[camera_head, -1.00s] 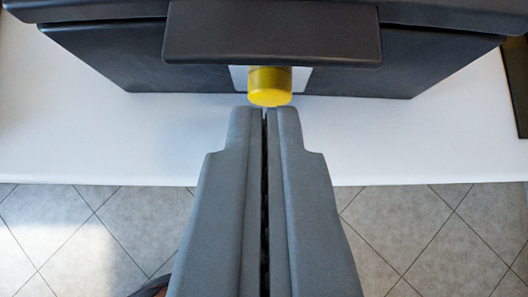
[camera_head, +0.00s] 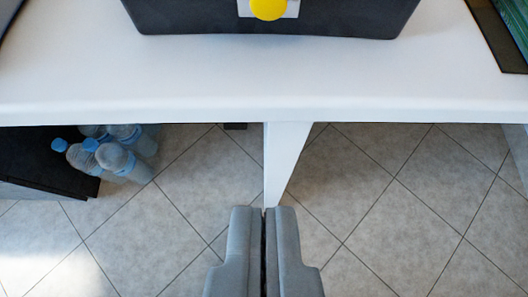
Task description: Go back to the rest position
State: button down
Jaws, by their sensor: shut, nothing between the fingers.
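My gripper (camera_head: 264,210) is at the bottom middle of the view, its two grey fingers closed together with nothing between them. It is apart from the furniture and appears over the tiled floor, below the white table edge in the picture. A dark box (camera_head: 190,20) stands on the white table (camera_head: 120,80) at the top. A yellow round knob (camera_head: 268,8) on a pale plate is at the front of the box, cut by the top edge of the view.
A white table leg (camera_head: 285,155) stands just beyond the fingertips in the picture. Several water bottles (camera_head: 118,158) are under the table at left, beside a black box (camera_head: 45,170). A dark-edged object (camera_head: 497,35) is at top right. Tiled floor (camera_head: 390,215) is clear at right.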

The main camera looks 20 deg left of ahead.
jog(key=s+r+m+t+h, duration=0.1)
jog(key=s+r+t, duration=0.1)
jog(key=s+r, duration=0.5)
jog(key=s+r+m+t+h, duration=0.1)
jog(key=s+r+t, duration=0.2)
jog(key=s+r, duration=0.5)
jog(key=s+a+r+m+t, duration=0.1)
jog(key=s+r+t, duration=0.2)
jog(key=r, duration=1.5)
jog(key=s, duration=0.4)
jog(key=shift+s+r+m+h, duration=0.3)
jog(key=shift+s+h, duration=0.1)
